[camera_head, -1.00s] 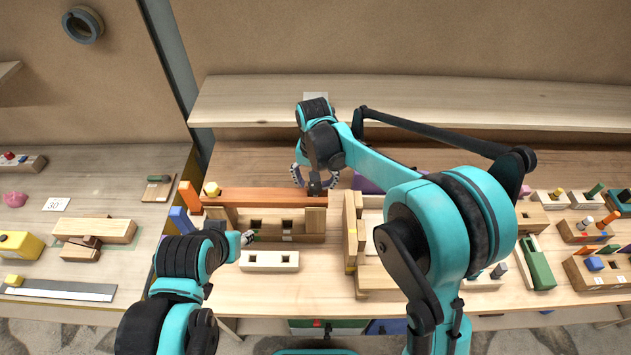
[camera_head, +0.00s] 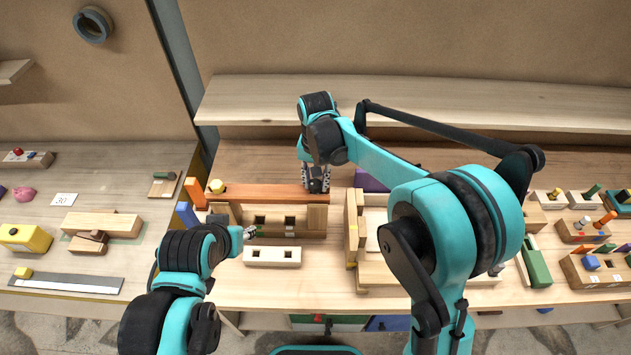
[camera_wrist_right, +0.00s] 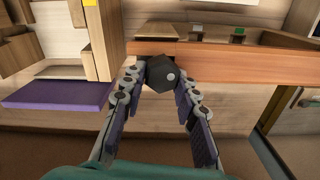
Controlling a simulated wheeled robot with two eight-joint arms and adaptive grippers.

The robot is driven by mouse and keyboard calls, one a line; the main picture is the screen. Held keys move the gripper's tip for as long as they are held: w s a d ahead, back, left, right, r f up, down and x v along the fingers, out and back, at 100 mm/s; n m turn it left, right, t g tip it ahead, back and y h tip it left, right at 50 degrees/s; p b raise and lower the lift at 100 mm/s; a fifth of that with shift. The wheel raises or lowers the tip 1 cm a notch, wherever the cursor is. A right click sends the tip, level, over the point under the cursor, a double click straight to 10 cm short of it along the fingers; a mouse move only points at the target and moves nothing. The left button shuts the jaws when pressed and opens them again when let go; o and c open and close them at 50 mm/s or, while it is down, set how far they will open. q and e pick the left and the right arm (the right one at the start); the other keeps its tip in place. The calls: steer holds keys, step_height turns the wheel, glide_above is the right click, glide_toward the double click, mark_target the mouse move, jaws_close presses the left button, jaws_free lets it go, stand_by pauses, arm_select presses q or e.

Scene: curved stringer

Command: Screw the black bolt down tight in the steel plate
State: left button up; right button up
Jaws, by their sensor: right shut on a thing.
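The black bolt (camera_head: 317,186) is at the right end of the reddish-brown wooden bar (camera_head: 265,192). Its dark faceted head (camera_wrist_right: 166,74) shows between the fingertips in the right wrist view. My right gripper (camera_head: 316,182) comes down from above and is shut on the bolt; it also shows in the right wrist view (camera_wrist_right: 160,80). I cannot make out the steel plate; the gripper and bolt head hide the spot under them. My left gripper (camera_head: 250,232) hangs in front of the wooden frame, apart from the bolt, its fingers too small to read.
A pale block with two square holes (camera_head: 272,256) lies in front of the wooden frame (camera_head: 310,219). Upright boards (camera_head: 351,226) stand just right of it. A purple piece (camera_head: 371,180) lies behind the boards. A shelf (camera_head: 420,105) runs along the back.

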steer(key=shift+a, duration=0.15)
steer(key=m, duration=0.3)
steer(key=shift+f+m, duration=0.1)
steer(key=shift+m, duration=0.3)
steer(key=m, duration=0.4)
steer(key=shift+d+b, duration=0.2)
steer(key=shift+b, duration=0.2)
steer(key=m, duration=0.5)
steer(key=shift+w+d+f+m+b, duration=0.15)
steer(key=shift+f+m+b, duration=0.1)
steer(key=shift+m+b, duration=0.15)
steer(key=shift+m, duration=1.2)
